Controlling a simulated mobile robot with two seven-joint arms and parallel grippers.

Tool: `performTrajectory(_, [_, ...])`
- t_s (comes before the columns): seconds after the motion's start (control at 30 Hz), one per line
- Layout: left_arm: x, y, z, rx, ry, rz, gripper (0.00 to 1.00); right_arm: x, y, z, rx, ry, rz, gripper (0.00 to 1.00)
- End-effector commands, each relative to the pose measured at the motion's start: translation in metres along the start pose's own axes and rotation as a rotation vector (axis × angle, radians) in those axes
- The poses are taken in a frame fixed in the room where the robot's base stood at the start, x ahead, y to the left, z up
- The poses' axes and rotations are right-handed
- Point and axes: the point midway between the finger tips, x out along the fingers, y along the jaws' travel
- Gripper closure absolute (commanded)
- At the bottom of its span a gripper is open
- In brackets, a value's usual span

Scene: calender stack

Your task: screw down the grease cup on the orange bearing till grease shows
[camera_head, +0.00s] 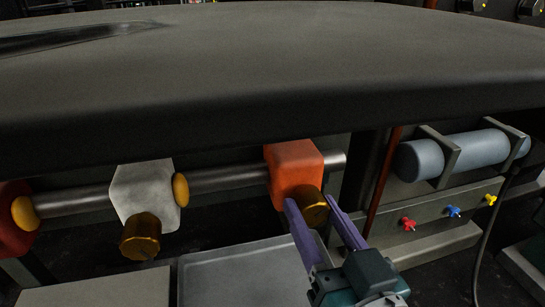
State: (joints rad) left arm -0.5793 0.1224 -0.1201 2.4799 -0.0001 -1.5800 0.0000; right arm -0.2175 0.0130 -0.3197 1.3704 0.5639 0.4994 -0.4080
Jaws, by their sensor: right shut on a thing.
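The orange bearing (293,162) sits on a horizontal steel shaft (229,178), right of the middle in the head view. A brass grease cup (313,206) sticks out from its lower front. My right gripper (318,208) reaches up from the bottom with its purple fingers on either side of this cup, shut on it. The fingers hide part of the cup's sides. I cannot make out any grease at the bearing. My left gripper is not in view.
A white bearing (146,190) with its own brass cup (140,237) stands left on the shaft, and a red bearing (13,227) at the far left. A grey tray (240,275) lies below. A large dark surface (270,60) overhangs everything. A grey cylinder (455,153) and coloured knobs (453,211) are at right.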

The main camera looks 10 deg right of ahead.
Motion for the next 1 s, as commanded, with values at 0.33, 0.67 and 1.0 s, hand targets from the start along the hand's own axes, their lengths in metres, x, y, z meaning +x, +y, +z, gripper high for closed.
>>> performTrajectory(0.33, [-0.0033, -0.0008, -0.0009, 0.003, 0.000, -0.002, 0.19, -0.0003, -0.0004, 0.0005, 0.267, 0.004, -0.001, 1.00])
performTrajectory(0.67, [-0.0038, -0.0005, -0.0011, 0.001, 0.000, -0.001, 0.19, -0.0003, -0.0002, 0.0008, 0.418, 0.007, 0.000, 1.00])
performTrajectory(1.0, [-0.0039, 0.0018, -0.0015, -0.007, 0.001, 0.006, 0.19, -0.0003, -0.0003, 0.0010, 0.455, 0.008, 0.000, 1.00])
